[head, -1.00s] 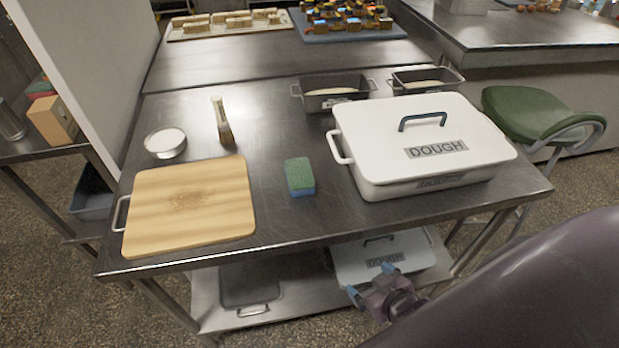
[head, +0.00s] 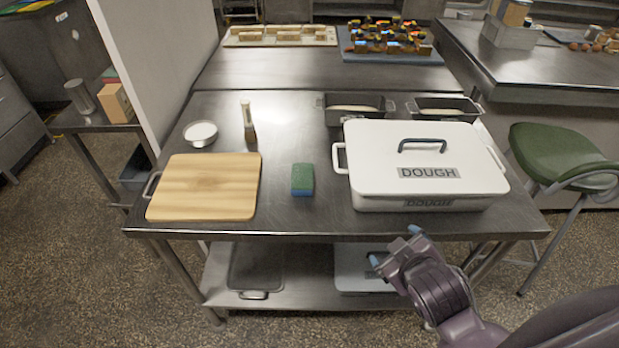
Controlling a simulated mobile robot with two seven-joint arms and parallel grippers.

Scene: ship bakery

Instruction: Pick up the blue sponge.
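The sponge (head: 302,178) lies flat on the steel table, between the wooden cutting board (head: 205,187) and the white lidded DOUGH box (head: 368,170). Its upper face is green, and a blue layer shows along its front edge. My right gripper (head: 394,247) comes in from the lower right, in front of the table's front edge and under the dough box in the picture. Its two blue fingertips are spread apart with nothing between them. It is apart from the sponge, to its lower right. My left gripper is not in view.
A brush (head: 248,120) and a white-filled bowl (head: 200,133) stand behind the board. Two loaf pans (head: 352,118) sit behind the dough box. The steel table (head: 285,218) is bare around the sponge. A green stool (head: 560,150) stands at the right.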

